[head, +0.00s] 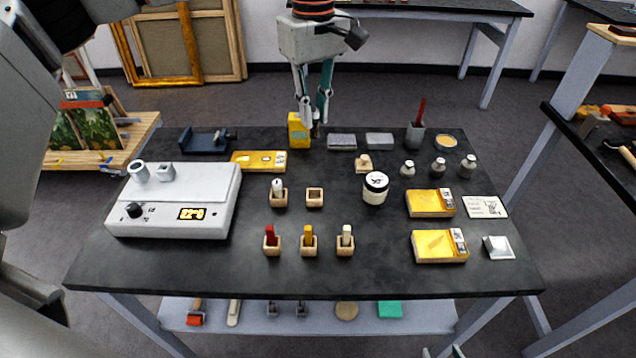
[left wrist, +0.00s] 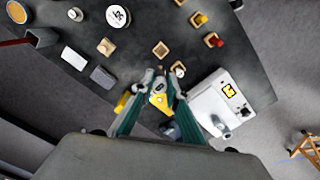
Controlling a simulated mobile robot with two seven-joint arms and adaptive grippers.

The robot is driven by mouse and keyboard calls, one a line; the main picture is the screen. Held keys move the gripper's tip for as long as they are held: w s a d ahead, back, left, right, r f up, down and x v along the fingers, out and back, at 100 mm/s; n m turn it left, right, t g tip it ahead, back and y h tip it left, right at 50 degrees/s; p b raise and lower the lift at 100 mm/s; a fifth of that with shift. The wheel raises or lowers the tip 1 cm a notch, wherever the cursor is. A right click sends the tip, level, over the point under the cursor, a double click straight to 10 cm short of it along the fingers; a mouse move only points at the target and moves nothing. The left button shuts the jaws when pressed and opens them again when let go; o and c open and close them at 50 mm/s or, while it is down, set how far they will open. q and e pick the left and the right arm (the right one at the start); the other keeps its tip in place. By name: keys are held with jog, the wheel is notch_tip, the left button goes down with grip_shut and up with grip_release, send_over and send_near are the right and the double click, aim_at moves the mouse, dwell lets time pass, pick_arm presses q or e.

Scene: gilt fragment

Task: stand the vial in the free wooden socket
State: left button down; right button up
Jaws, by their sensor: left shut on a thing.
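My left gripper (head: 314,122) hangs over the back middle of the table, beside the yellow box (head: 298,130), its fingers pointing down. It is shut on a small dark thing, apparently the vial (head: 316,131), mostly hidden by the fingers. In the left wrist view the fingertips (left wrist: 159,74) close together over the table, and the vial is hard to make out. The free wooden socket (head: 315,198) is empty, in front of the gripper; it also shows in the left wrist view (left wrist: 160,49). The socket to its left (head: 278,198) holds a pale-topped item. My right gripper is not in view.
Three front sockets hold a red (head: 270,235), a yellow (head: 308,235) and a white stick (head: 347,235). A white device (head: 175,200) stands left, a white jar (head: 375,189) right of the free socket. A yellow flat packet (head: 258,161) lies behind the sockets.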

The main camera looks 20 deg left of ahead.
aim_at(314, 138)
pick_arm(q)
notch_tip(314, 138, down, 18)
jog(key=shift+s+f, duration=0.1)
jog(key=shift+f, duration=0.1)
dwell(0.4)
jog(key=c, duration=2.3)
grip_release()
jog(key=shift+f, duration=0.15)
jog(key=shift+c, duration=0.2)
jog(key=o, duration=0.4)
jog(key=shift+c, duration=0.2)
notch_tip(314, 138, up, 12)
jog(key=shift+r, duration=0.15)
